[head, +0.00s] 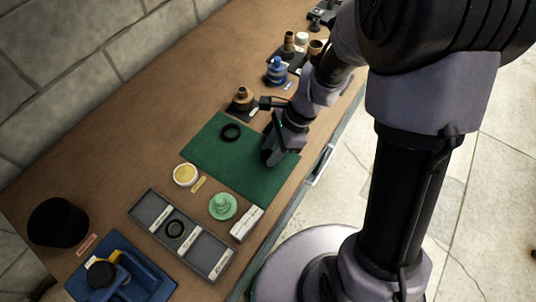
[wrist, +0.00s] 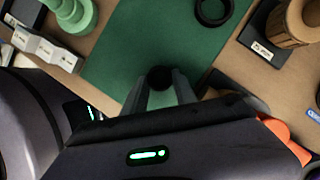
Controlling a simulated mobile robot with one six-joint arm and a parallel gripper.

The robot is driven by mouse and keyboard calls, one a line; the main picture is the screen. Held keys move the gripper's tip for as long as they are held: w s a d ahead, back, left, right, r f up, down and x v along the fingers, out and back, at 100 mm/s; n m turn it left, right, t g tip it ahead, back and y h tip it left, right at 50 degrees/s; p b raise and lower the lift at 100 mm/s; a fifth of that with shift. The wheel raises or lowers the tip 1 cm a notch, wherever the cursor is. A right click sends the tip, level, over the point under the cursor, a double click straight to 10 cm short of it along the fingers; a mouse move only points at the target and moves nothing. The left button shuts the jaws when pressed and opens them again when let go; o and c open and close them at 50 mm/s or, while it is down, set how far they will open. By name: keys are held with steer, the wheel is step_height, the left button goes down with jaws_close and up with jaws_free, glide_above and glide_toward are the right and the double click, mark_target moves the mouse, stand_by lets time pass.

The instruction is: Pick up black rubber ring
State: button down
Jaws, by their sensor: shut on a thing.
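A black ring (head: 231,132) lies flat on the green mat (head: 205,155), near its far edge. It also shows in the wrist view (wrist: 213,10), apart from my gripper. A second black ring (head: 175,229) lies in the middle compartment of the grey tray (head: 148,207). My gripper (head: 268,160) is low over the right part of the mat. In the wrist view my gripper (wrist: 160,88) is shut on a small black round thing (wrist: 160,77) between the fingertips. The fingers partly hide it, and I cannot tell whether it is a ring.
A green stepped part (head: 222,206), white blocks (head: 246,223) and a yellow-topped round tin (head: 186,174) stand near the mat. A brown fitting (head: 243,99) on a dark base and a blue part (head: 277,70) stand beyond it. A black cup (head: 58,222) stands at left.

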steer(key=shift+r, duration=0.1)
steer(key=shift+r+p, duration=0.35)
steer(key=r, duration=0.1)
steer(key=r+p, duration=0.2)
steer(key=shift+s+d, duration=0.15)
steer(key=shift+s, duration=0.1)
steer(key=s+d, duration=0.1)
steer(key=s, duration=0.2)
steer(key=s+d, duration=0.1)
steer(key=s, duration=0.2)
steer(key=s+d, duration=0.1)
steer(key=s, duration=0.2)
steer(key=shift+s+d+r, duration=0.15)
steer(key=shift+s+d, duration=0.1)
steer(key=shift+d, duration=0.05)
steer(key=b, duration=0.4)
steer(key=shift+f, duration=0.2)
steer(key=s+b, duration=0.1)
steer(key=b, duration=0.3)
steer(key=shift+s+d, duration=0.1)
steer(key=shift+d, duration=0.05)
steer(key=s, duration=0.1)
steer(key=s+d+r+b, duration=0.1)
steer(key=s, duration=0.1)
steer(key=shift+s+d+r, duration=0.15)
steer(key=shift+s+d, duration=0.1)
steer(key=shift+s, duration=0.1)
